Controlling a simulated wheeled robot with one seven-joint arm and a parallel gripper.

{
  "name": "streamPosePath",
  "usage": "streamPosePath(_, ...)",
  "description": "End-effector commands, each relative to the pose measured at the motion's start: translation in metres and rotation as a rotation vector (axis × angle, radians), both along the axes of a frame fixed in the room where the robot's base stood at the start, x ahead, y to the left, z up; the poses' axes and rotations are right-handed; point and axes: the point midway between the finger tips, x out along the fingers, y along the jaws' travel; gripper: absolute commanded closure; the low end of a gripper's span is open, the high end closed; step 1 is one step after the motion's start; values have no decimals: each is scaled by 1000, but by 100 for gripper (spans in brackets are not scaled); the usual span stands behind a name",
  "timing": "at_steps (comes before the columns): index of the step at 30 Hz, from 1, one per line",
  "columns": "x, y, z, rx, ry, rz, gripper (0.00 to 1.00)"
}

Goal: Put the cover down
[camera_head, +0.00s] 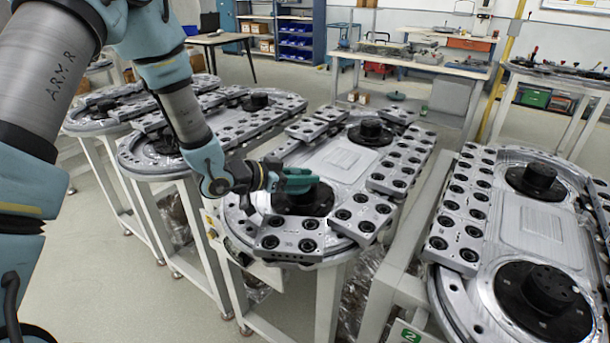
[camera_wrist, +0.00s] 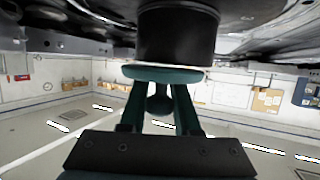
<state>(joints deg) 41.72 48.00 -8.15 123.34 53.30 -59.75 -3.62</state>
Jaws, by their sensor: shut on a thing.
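My gripper (camera_head: 274,178) reaches in from the left over the near end of the middle ring track (camera_head: 335,160). It is shut on the teal cover (camera_head: 299,183), a round, flat piece at the black hub (camera_head: 310,204). In the wrist view, which appears upside down, the teal cover (camera_wrist: 165,75) lies across the fingertips, and a rounded knob (camera_wrist: 160,104) shows between the fingers of my gripper (camera_wrist: 160,88). The black hub (camera_wrist: 178,35) is right against the cover in that picture. I cannot tell whether they touch.
Metal blocks with black holes (camera_head: 287,236) line the track's edge. A second hub (camera_head: 370,132) stands uncovered at its far end. Another track (camera_head: 540,230) is close on the right, and others are on the left. A small green round thing (camera_head: 396,96) lies farther back.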

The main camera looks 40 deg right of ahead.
Motion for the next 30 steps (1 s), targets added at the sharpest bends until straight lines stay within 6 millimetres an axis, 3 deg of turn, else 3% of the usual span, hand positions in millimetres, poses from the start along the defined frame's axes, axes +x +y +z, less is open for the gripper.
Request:
streamPosePath(4, 0, 0, -5, 0, 0, 0, 100)
streamPosePath(5, 0, 0, -4, 0, 0, 0, 67)
streamPosePath(12, 0, 0, -4, 1, 1, 0, 40)
streamPosePath(23, 0, 0, 3, 0, 0, 0, 38)
streamPosePath(30, 8, 39, 12, 1, -2, 6, 38)
